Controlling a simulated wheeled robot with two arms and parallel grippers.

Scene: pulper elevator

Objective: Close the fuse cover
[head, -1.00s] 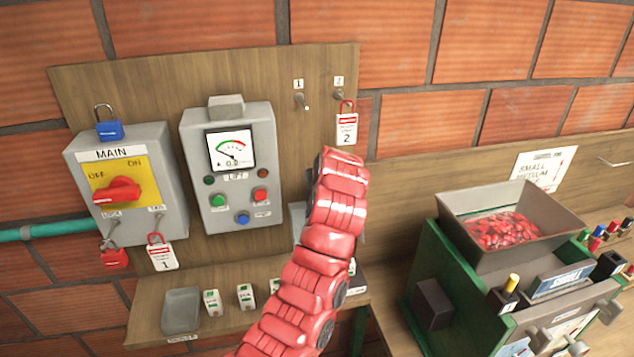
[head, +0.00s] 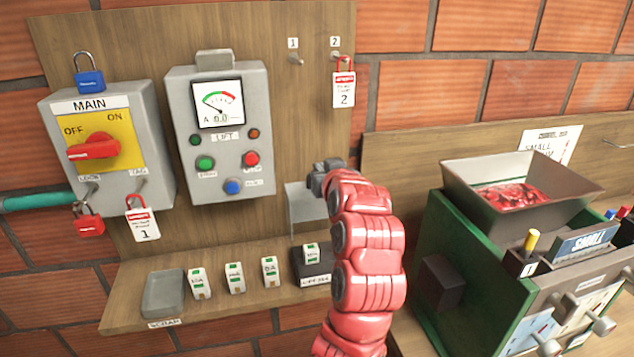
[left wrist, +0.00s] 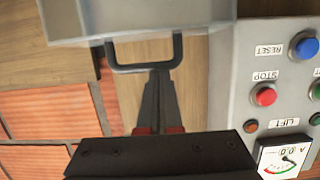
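The fuse cover (head: 302,212) is a pale grey panel at the lower right of the wood board in the head view. It stands raised above a dark fuse holder (head: 312,280) with one fuse (head: 311,253) in it. In the left wrist view, the grey cover (left wrist: 140,15) fills the top, with a dark U-shaped handle (left wrist: 145,68) on its edge. My left gripper (left wrist: 158,75) has its fingers together and empty, their tips at the handle's bar; I cannot tell whether they touch. In the head view, my left gripper (head: 322,177) partly hides the cover. My right gripper is out of view.
The shelf (head: 225,305) holds several loose fuses (head: 235,278) and a grey tray (head: 165,293). The lift box (head: 222,135) and main switch box (head: 105,150) are mounted left of the cover. A green machine (head: 450,270) with a hopper (head: 520,185) stands right of my arm.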

